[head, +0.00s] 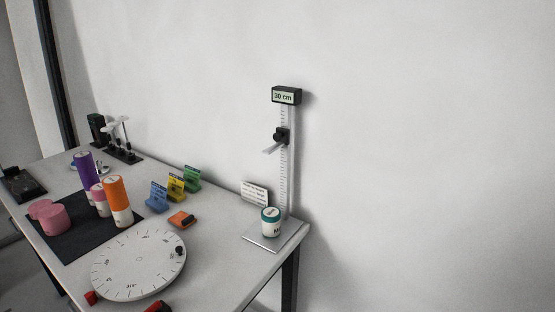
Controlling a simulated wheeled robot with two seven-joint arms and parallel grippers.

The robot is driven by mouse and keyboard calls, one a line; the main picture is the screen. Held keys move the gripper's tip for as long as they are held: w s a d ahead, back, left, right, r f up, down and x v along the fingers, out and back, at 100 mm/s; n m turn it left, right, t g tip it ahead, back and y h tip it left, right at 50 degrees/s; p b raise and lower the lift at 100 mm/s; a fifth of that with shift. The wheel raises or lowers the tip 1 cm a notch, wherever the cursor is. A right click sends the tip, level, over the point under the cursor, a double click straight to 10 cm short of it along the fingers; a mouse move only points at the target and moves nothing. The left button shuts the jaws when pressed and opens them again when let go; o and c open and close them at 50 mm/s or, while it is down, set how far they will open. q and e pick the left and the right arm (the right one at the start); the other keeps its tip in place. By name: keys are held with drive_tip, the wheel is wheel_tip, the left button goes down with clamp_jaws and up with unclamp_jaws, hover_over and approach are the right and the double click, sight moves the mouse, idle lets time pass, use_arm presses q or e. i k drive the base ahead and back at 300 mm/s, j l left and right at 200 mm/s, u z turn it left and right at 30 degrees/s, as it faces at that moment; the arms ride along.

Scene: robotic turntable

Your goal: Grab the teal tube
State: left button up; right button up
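A short white tube with a teal cap (271,222) stands upright on the flat base plate (262,240) of a height gauge, near the table's right corner. It carries dark lettering, only partly readable.
The gauge post (285,180) rises behind the teal tube, its display (286,96) reading 30 cm. A white dial turntable (135,268) lies front left. Orange (117,198), purple (84,168) and pink (54,220) containers stand on a dark mat (75,242). Colored card holders (175,190) stand mid-table.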

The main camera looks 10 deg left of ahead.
sight(272, 215)
drive_tip(key=i+l, duration=0.25)
drive_tip(key=i, duration=0.15)
drive_tip(key=i+l, duration=0.3)
drive_tip(key=i, duration=0.1)
